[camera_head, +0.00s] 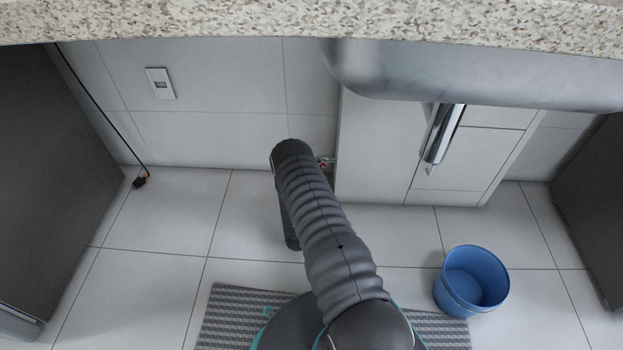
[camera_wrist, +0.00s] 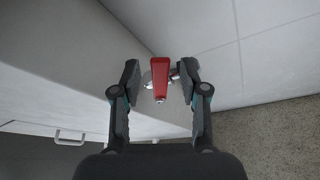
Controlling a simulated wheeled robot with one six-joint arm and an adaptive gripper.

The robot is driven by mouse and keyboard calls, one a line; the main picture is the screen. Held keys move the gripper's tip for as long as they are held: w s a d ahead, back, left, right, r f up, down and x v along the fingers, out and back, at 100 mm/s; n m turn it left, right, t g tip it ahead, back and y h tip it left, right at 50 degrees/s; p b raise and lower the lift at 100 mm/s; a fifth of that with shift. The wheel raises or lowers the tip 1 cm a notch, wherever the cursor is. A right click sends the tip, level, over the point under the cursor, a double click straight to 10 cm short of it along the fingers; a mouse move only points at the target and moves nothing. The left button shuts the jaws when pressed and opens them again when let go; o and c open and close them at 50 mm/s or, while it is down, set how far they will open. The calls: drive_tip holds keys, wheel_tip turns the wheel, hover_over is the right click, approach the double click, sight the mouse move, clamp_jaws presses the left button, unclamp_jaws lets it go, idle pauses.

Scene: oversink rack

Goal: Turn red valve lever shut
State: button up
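The red valve lever (camera_wrist: 161,77) shows in the wrist view, long and flat, on a small metal valve (camera_wrist: 148,78) near a wall corner. My gripper (camera_wrist: 159,75) is open, with one finger on each side of the lever. Gaps show between the lever and both fingers, so I see no grip on it. In the head view a small bit of the red lever (camera_head: 322,165) shows beside my arm, next to the cabinet's left side. My arm hides the rest of the valve and the gripper there.
A blue bucket (camera_head: 472,281) stands on the tiled floor at the right. A striped grey mat (camera_head: 235,318) lies below my arm. A speckled countertop (camera_head: 300,18) and metal sink (camera_head: 470,75) hang above. A white cabinet (camera_head: 385,150) stands right of my arm. A black cord (camera_head: 100,108) hangs at left.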

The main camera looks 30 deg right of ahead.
drive_tip(key=shift+d+r, duration=0.1)
drive_tip(key=shift+d, duration=0.1)
drive_tip(key=shift+r, duration=0.25)
drive_tip(key=shift+o, duration=1.3)
wheel_tip(320, 180, up, 9)
drive_tip(key=shift+f, duration=0.2)
drive_tip(key=shift+o, duration=1)
drive_tip(key=shift+w+a+r, duration=0.1)
drive_tip(key=shift+a+r, duration=0.15)
drive_tip(key=shift+r, duration=0.3)
drive_tip(key=shift+w+a, duration=0.1)
drive_tip(key=shift+a, duration=0.2)
drive_tip(key=c, duration=0.5)
drive_tip(key=shift+o, duration=0.2)
drive_tip(key=shift+s+d+f, duration=0.15)
drive_tip(key=shift+s+d, duration=0.05)
drive_tip(key=shift+d, duration=0.3)
